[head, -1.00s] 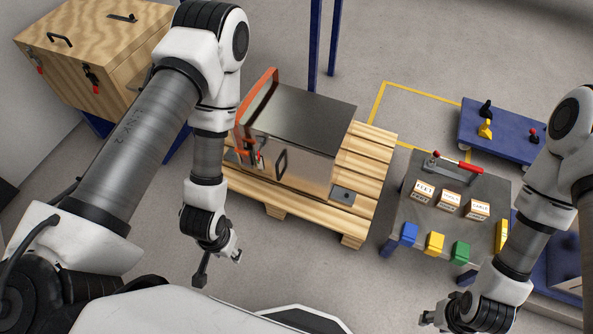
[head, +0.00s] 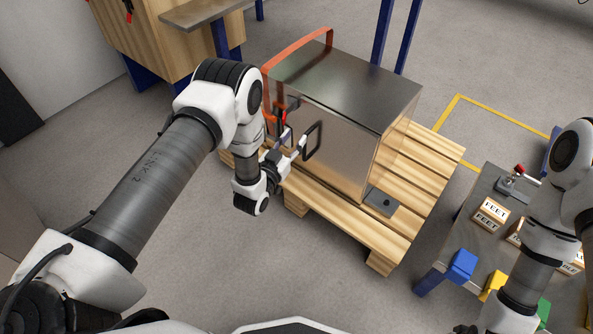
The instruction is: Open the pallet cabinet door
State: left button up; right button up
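The pallet cabinet is a metal box (head: 340,85) with a dark top and a shiny front door (head: 335,165); the door looks closed. A black loop handle (head: 313,141) stands out from the door. A red-orange strap or bar (head: 297,50) runs along its left side, with a red and black latch (head: 281,117) at the front left. My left gripper (head: 294,143) is open just left of the handle, its fingers pointing toward the door; whether it touches the handle I cannot tell. My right gripper (head: 466,328) is mostly cut off at the bottom edge, its fingers unclear.
The cabinet stands on a wooden pallet (head: 345,222) with a small grey plate (head: 385,203) on it. A grey table (head: 455,235) with labelled boxes and coloured blocks stands at right. A wooden crate (head: 165,50) is behind left. Floor before the pallet is clear.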

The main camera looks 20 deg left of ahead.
pick_arm(q)
notch_tip(320, 180, down, 8)
jog(key=f+b, duration=0.1)
jog(key=b, duration=0.6)
send_over(304, 158)
jog(key=shift+w+r, duration=0.3)
jog(key=shift+r, duration=0.15)
grip_shut()
pick_arm(e)
notch_tip(304, 158, down, 10)
